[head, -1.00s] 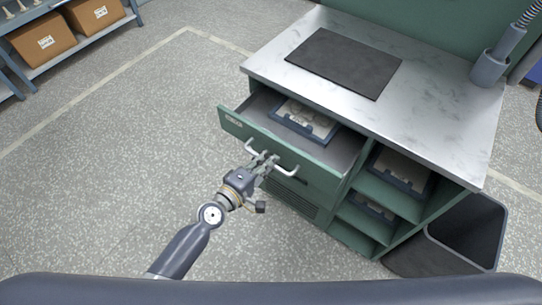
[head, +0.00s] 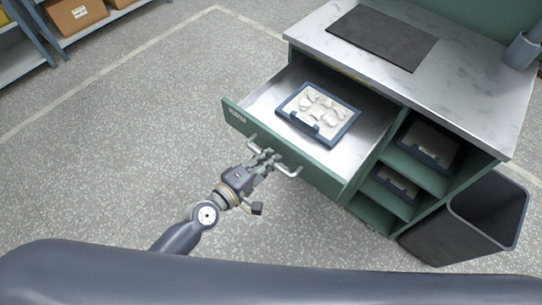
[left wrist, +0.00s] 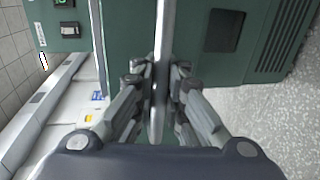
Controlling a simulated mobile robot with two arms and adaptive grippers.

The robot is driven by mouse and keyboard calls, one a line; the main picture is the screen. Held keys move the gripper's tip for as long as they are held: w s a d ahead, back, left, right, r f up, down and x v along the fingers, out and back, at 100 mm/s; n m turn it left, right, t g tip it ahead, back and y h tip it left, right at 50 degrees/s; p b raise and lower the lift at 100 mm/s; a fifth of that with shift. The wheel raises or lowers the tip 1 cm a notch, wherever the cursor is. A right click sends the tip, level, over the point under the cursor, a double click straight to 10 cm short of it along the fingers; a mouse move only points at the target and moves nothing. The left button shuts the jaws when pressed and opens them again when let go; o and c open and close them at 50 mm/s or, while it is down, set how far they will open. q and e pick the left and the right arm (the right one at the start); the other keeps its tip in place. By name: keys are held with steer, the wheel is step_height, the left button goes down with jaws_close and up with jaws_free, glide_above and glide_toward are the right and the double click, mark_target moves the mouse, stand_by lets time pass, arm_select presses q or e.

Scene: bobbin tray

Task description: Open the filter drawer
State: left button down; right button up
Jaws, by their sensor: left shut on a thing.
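The green filter drawer (head: 312,166) stands well out from the bench in the head view, its light inside showing. A blue-framed filter tray (head: 318,112) with pale lumps lies in it. A pale bar handle (head: 289,171) runs along the drawer front. My left gripper (head: 264,158) is shut on the handle near its middle. In the left wrist view the handle (left wrist: 160,75) passes between the fingers of the left gripper (left wrist: 160,100). My right gripper is in neither view.
The bench top (head: 460,82) carries a dark mat (head: 383,36). Open shelves right of the drawer hold more trays (head: 427,143). A dark bin (head: 480,220) stands at the right. The speckled floor (head: 130,130) left of the drawer is clear.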

arm_select(q)
steer(key=shift+r, duration=0.1)
steer(key=c, duration=1.7)
jaws_free()
steer(key=v, duration=1.2)
